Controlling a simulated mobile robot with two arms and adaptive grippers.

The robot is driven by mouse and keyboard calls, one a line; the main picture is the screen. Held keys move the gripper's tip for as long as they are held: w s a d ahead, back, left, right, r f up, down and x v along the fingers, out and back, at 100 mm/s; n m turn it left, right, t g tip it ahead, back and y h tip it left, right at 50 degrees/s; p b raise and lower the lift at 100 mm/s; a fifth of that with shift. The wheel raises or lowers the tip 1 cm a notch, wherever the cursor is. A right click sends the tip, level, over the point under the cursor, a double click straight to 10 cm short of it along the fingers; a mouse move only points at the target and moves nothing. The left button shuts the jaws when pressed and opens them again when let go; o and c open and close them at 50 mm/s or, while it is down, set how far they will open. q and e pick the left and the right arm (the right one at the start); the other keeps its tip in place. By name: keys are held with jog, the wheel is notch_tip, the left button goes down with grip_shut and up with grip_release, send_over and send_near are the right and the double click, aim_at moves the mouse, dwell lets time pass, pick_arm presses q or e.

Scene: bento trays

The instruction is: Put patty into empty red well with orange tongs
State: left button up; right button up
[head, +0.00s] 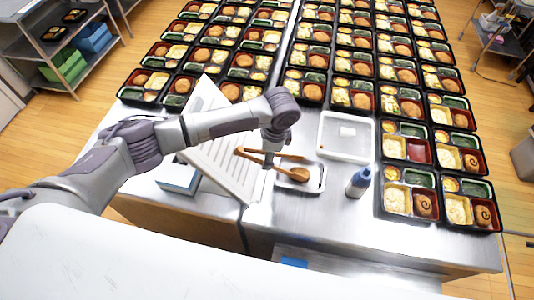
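The orange tongs (250,153) spread in a V from the left, below my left gripper (268,163). The gripper's fingers point down at the tongs and overlap them; I cannot tell whether they are shut on them. A brown round piece, apparently the patty (299,174), lies at the small metal tray (316,186), by one tong tip; whether they touch is unclear. My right gripper is out of view.
A white slatted board (222,160) leans left of the tongs. A white container (346,134), a blue bottle (358,182) and a white-blue box (178,178) stand nearby. Filled bento trays (407,103) crowd the back and right. Steel table (300,225) is bare in front.

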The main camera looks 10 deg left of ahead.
pick_arm(q)
jog(key=shift+w+f+b, duration=0.1)
jog(key=shift+f+b, duration=0.55)
jog(key=shift+f, duration=1.05)
grip_shut()
notch_tip(320, 180, up, 10)
jog(key=p, duration=0.3)
